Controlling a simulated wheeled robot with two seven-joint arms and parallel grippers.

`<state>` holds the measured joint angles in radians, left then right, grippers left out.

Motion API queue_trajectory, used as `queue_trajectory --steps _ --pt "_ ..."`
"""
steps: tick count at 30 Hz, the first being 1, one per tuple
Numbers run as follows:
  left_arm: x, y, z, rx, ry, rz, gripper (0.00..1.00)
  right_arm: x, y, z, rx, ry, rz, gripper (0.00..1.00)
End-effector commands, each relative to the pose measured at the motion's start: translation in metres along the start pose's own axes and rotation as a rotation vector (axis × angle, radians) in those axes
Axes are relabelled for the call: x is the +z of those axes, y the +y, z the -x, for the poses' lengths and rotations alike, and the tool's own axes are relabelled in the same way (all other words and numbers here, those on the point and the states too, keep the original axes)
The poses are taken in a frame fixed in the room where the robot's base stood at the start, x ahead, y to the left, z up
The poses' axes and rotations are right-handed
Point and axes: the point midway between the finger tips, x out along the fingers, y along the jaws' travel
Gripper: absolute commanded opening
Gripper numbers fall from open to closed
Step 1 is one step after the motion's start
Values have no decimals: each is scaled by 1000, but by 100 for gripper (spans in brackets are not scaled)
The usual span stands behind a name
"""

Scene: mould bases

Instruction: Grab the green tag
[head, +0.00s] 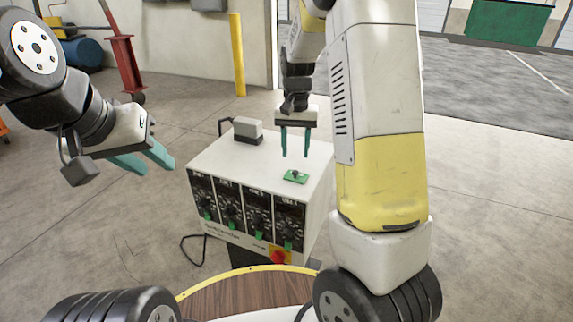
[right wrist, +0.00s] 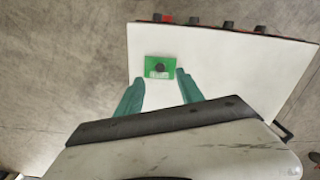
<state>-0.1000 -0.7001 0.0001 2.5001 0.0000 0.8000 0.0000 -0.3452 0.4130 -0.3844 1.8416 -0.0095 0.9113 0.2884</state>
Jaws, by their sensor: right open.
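The green tag (head: 296,177) is a small flat green plate with a dark round knob on it. It lies on the white top of the control box (head: 232,162), near its right front edge. In the right wrist view the tag (right wrist: 159,67) shows ahead of the fingertips, nearer the left finger. My right gripper (head: 295,156) is open and empty, its two teal fingers pointing down above the box top, just behind the tag. It also shows in the right wrist view (right wrist: 162,78). My left gripper (head: 154,166) is at the left, away from the box, with its teal fingers apart and nothing between them.
The box front carries several dials with green tags below them and a red button (head: 279,257). A grey block (head: 248,129) with a cable sits at the back of the box top. A yellow post (head: 238,55) and a red stand (head: 121,50) are farther back.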

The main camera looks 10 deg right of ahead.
Motion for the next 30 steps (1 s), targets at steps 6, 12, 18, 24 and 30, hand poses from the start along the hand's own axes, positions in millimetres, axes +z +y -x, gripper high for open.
queue_trajectory --steps 6,12,18,24,30 --pt "0 0 0 0 0 0 36 0 0 -25 4 -4 -1 44" --pt "0 0 0 0 0 0 36 -2 1 -53 5 -5 -1 44" --pt "0 0 0 0 0 0 36 -2 0 -75 3 -3 -1 44" --pt "0 0 0 0 0 0 36 -2 0 -76 2 -1 0 44" --pt "0 0 0 0 0 0 36 -2 0 -76 2 -1 0 15"
